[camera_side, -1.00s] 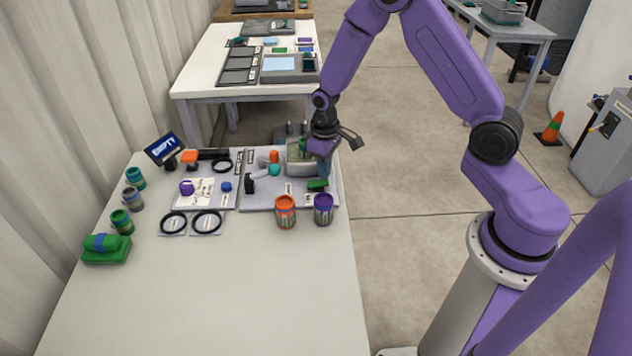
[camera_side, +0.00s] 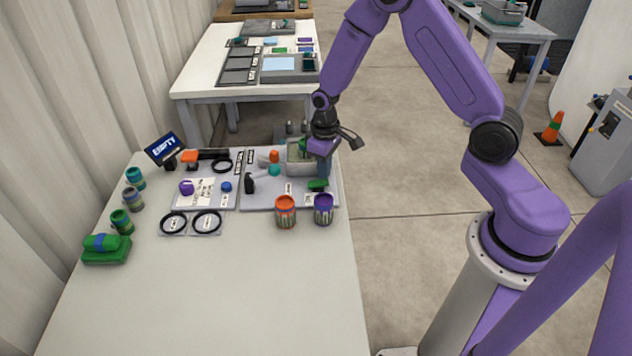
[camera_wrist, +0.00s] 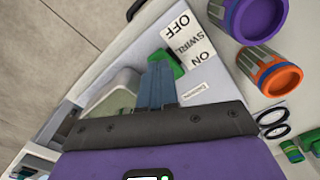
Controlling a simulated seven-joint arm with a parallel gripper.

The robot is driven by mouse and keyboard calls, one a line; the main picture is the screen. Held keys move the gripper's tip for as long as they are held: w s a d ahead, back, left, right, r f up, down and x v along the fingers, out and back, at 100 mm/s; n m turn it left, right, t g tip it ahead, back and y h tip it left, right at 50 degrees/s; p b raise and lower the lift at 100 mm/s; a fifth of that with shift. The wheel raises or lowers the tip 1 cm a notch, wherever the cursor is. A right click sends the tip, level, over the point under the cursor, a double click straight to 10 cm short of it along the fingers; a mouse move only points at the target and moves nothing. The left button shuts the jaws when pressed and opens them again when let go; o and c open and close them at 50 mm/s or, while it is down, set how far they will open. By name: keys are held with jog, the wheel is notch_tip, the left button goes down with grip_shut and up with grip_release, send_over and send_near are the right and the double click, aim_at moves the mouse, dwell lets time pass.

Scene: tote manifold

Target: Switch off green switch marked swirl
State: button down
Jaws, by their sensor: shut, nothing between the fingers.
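The green switch (camera_side: 318,185) is on the right part of the grey panel, near its front edge. In the wrist view the switch (camera_wrist: 178,68) lies beside a white label (camera_wrist: 188,40) reading OFF, SWIRL, ON. My gripper (camera_side: 323,176) points down right at the switch. Its blue fingers (camera_wrist: 160,66) are shut and empty, with their tips against or very close to the green part. The fingers hide some of the switch, so I cannot tell which way it is set.
An orange can (camera_side: 285,212) and a purple can (camera_side: 323,209) stand just in front of the panel (camera_side: 262,204). A grey bin (camera_side: 293,166) sits behind the switch. The front table top (camera_side: 220,290) is clear.

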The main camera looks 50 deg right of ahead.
aim_at(324, 181)
jog(key=shift+f, duration=1)
dwell(0.5)
jog(key=shift+r, duration=3.55)
jog(key=shift+a, duration=0.1)
jog(key=s+a+r+n, duration=0.4)
jog(key=s+a+r, duration=0.15)
jog(key=s, duration=0.45)
jog(key=s+a+r+n, duration=0.35)
jog(key=s+r, duration=0.35)
jog(key=s, duration=0.4)
jog(key=s+d+r+n, duration=0.1)
jog(key=s+n, duration=0.1)
jog(key=s, duration=0.6)
jog(key=shift+d+r, duration=0.15)
jog(key=shift+d, duration=0.25)
